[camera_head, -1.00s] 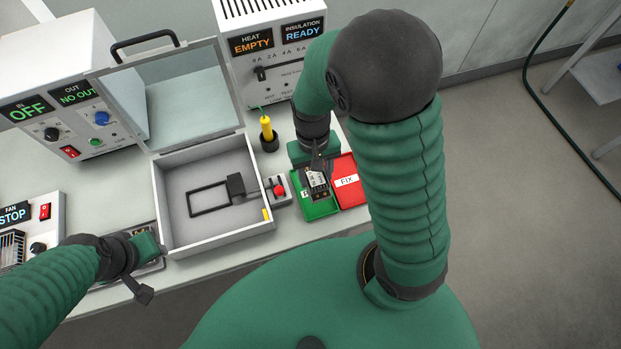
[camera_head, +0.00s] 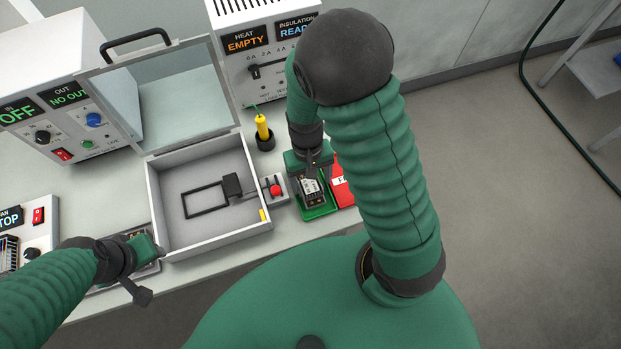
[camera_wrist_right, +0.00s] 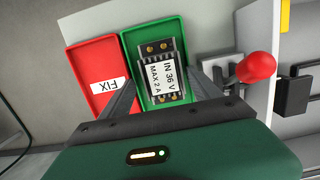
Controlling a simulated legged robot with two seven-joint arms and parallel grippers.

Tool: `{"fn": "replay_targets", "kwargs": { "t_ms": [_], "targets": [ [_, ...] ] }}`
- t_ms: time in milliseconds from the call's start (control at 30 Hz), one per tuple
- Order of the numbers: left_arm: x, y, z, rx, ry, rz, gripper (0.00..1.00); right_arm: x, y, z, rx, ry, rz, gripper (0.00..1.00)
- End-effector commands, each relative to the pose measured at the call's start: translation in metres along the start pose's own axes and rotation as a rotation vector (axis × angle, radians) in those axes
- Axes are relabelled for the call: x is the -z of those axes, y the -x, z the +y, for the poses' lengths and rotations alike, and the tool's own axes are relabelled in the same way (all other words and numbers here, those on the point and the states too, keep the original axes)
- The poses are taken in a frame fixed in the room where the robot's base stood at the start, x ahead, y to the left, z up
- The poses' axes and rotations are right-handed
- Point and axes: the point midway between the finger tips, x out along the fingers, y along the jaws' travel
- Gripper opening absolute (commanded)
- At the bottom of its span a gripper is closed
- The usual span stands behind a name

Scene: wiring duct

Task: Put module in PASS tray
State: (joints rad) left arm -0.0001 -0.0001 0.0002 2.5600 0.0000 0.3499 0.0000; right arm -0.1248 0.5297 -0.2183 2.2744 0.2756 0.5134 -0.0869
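The module (camera_wrist_right: 162,80), a dark block with a white label reading "IN 36 V MAX 2 A", lies in the green tray (camera_wrist_right: 132,38) in the right wrist view. In the head view the module (camera_head: 311,188) shows over the green tray (camera_head: 321,212), below my right gripper (camera_head: 311,172). In the wrist view the fingers of my right gripper (camera_wrist_right: 163,84) stand apart on either side of the module, with green tray showing between. No PASS label is readable now. My left gripper (camera_head: 156,247) is low beside the grey box; its fingers are unclear.
The red FIX tray (camera_wrist_right: 90,60) adjoins the green tray. A red-knobbed lever (camera_head: 276,190) stands on the other side, next to the open grey box (camera_head: 210,240). A yellow tool in a black holder (camera_head: 264,135) stands behind. My right arm hides part of the red tray.

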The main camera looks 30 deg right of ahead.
Motion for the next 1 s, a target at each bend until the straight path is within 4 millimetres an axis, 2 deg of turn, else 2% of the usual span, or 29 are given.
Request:
{"fn": "replay_targets", "kwargs": {
  "t_ms": [133, 267, 500, 700, 800, 1000],
  "targets": [
    [0.000, 0.001, 0.000, 0.000, 0.000, 0.000, 0.36, -0.001, 0.002, 0.000, 0.000, 0.001, 0.001, 0.72],
    [0.001, 0.004, 0.000, 0.000, 0.000, 0.000, 0.36, 0.000, 0.015, -0.001, 0.002, 0.002, 0.005, 0.72],
    [0.002, 0.010, 0.000, 0.000, 0.000, 0.000, 0.36, 0.001, 0.077, -0.001, 0.002, 0.002, 0.008, 0.72],
    [0.003, 0.011, 0.000, 0.000, 0.000, 0.000, 0.36, 0.000, 0.115, 0.000, 0.000, 0.001, 0.004, 0.72],
    [0.003, 0.011, 0.000, 0.000, 0.000, 0.000, 0.36, 0.000, 0.123, 0.000, 0.000, 0.001, 0.002, 0.72],
    [0.003, 0.011, 0.000, 0.000, 0.000, 0.000, 0.36, 0.000, 0.124, 0.000, -0.001, 0.001, 0.000, 0.72]
  ]
}}
